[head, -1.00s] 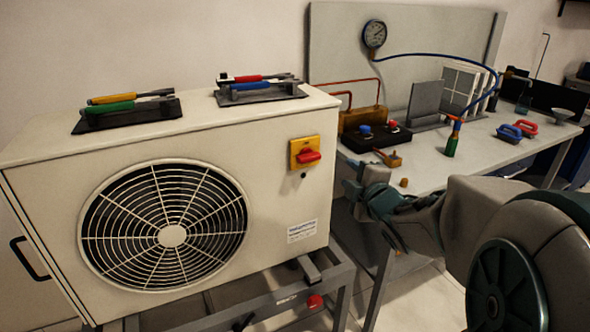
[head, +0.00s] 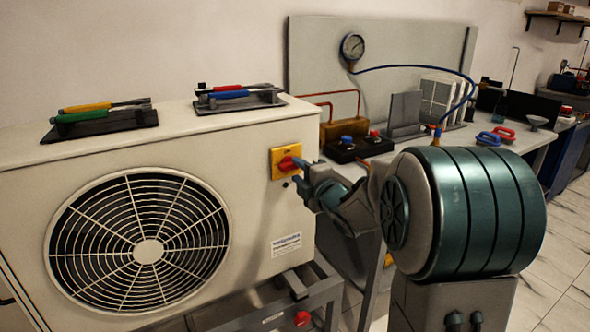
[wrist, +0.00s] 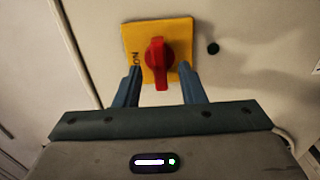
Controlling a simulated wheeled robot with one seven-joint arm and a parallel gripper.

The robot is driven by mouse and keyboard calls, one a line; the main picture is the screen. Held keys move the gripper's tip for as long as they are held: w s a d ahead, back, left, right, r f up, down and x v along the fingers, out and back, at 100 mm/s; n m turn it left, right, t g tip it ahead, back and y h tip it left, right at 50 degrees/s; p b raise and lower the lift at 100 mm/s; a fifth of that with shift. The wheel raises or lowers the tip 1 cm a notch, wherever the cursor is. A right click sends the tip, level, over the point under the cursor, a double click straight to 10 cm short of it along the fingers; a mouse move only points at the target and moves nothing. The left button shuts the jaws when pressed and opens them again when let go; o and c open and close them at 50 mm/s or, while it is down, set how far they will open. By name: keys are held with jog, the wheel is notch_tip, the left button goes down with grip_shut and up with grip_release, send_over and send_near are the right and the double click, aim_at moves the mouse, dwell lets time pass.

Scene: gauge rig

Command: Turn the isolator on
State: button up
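The isolator is a red rotary knob (head: 287,163) on a yellow plate (head: 279,154), on the front of the cream fan unit. In the wrist view the red knob (wrist: 158,62) is a bar lying lengthwise between my two fingers, with part of a dark label on the yellow plate (wrist: 137,38) left of it. My gripper (head: 302,172) is at the isolator from the right. The wrist view shows my gripper (wrist: 160,72) open, fingertips over the plate, with a gap on each side of the knob. Whether a fingertip touches the plate cannot be told.
The fan unit (head: 262,225) stands on a grey metal frame (head: 328,290). Tools lie on two black trays on top of it. A bench (head: 535,140) with a gauge (head: 353,46), blue hose and black box (head: 345,150) is to the right, behind my arm.

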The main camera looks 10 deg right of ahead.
aim_at(290, 165)
jog(key=shift+x, duration=1.3)
grip_shut()
